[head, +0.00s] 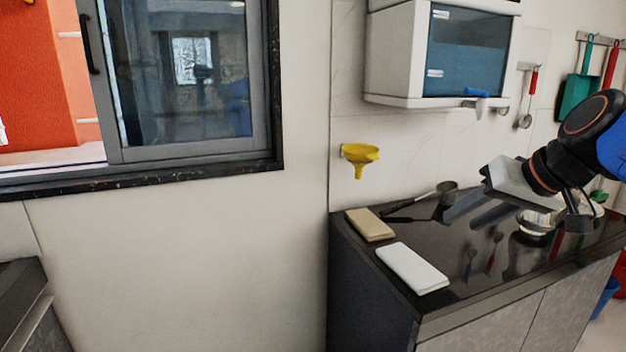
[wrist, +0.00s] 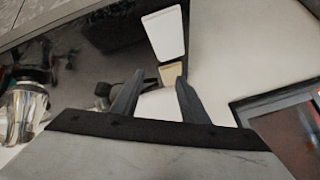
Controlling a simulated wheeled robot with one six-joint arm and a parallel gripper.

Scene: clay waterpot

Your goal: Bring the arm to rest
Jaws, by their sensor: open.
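My gripper (head: 462,213) is in the right half of the head view, over the dark countertop (head: 462,276). Its two fingers point left and are apart, with nothing between them. In the wrist view the fingers of my gripper (wrist: 158,97) also stand apart and empty. Part of my blue and black arm shows at the right edge of the head view.
A white block (head: 412,268) and a tan block (head: 370,225) lie near the counter's left end. A dark ladle (head: 446,188) lies behind my gripper. A metal bowl (head: 535,224) stands below my wrist. A yellow funnel (head: 359,155) and a white water dispenser (head: 396,52) hang on the wall.

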